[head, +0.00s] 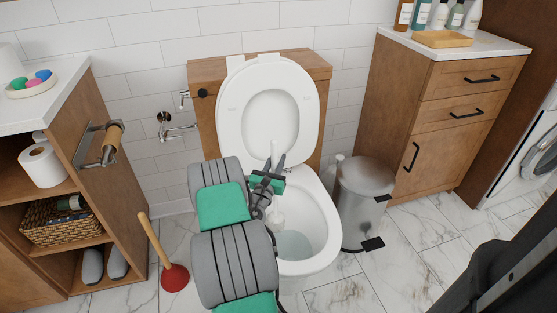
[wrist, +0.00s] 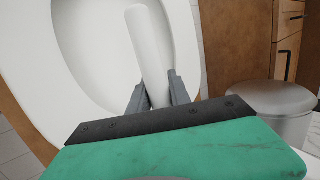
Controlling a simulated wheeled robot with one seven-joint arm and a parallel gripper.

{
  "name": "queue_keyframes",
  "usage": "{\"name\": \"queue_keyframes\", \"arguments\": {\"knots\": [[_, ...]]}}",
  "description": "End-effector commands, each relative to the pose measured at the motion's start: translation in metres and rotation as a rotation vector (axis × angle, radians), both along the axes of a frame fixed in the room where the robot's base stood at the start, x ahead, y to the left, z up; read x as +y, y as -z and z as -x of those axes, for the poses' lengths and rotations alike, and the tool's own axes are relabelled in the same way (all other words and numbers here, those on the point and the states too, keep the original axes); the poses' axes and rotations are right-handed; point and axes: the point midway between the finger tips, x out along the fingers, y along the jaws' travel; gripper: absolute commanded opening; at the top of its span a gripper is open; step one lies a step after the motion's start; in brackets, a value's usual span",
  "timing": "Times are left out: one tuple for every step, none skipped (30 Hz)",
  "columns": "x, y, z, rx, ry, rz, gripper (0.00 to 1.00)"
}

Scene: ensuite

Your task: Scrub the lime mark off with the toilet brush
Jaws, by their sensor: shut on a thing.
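The toilet (head: 318,232) stands against the back wall with its lid (head: 270,95) up and its bowl open. My gripper (head: 275,163) is over the rear of the bowl, shut on the white handle of the toilet brush (head: 273,150). In the wrist view the handle (wrist: 148,55) stands between the two grey fingers (wrist: 156,97), leaning slightly. A white part of the brush (head: 278,218) shows lower down inside the bowl, partly behind my arm. I cannot make out the lime mark; my arm hides the bowl's left side.
A steel pedal bin (head: 363,200) stands close to the toilet's right. A red plunger (head: 174,277) stands on the floor at left. A wooden shelf unit (head: 95,170) is at left and a drawer cabinet (head: 450,110) at right.

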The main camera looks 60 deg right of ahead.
Motion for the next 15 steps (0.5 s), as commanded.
{"name": "queue_keyframes", "arguments": {"knots": [[0.000,-0.004,0.000,-0.003,-0.001,-0.002,0.00],[0.000,-0.007,0.000,-0.003,-0.001,-0.002,0.00],[0.000,-0.012,0.000,-0.003,-0.001,-0.002,0.00],[0.000,-0.016,0.000,-0.003,-0.001,-0.001,0.00],[0.000,-0.020,0.000,-0.003,-0.001,-0.001,0.00],[0.000,-0.026,0.000,-0.002,0.000,0.000,0.00],[0.000,-0.029,0.000,-0.002,0.000,0.000,0.00],[0.000,-0.033,0.000,-0.002,0.000,0.000,0.00],[0.000,-0.038,0.000,-0.002,0.000,0.000,0.00],[0.000,-0.041,0.000,-0.001,0.001,0.000,0.00],[0.000,-0.045,0.000,-0.001,0.001,0.001,0.00],[-0.001,-0.049,0.001,-0.001,0.001,0.001,0.00],[-0.001,-0.053,0.001,-0.001,0.001,0.001,0.00],[-0.001,-0.056,0.001,-0.001,0.001,0.001,0.00],[-0.001,-0.061,0.001,-0.001,0.001,0.001,0.00]]}}
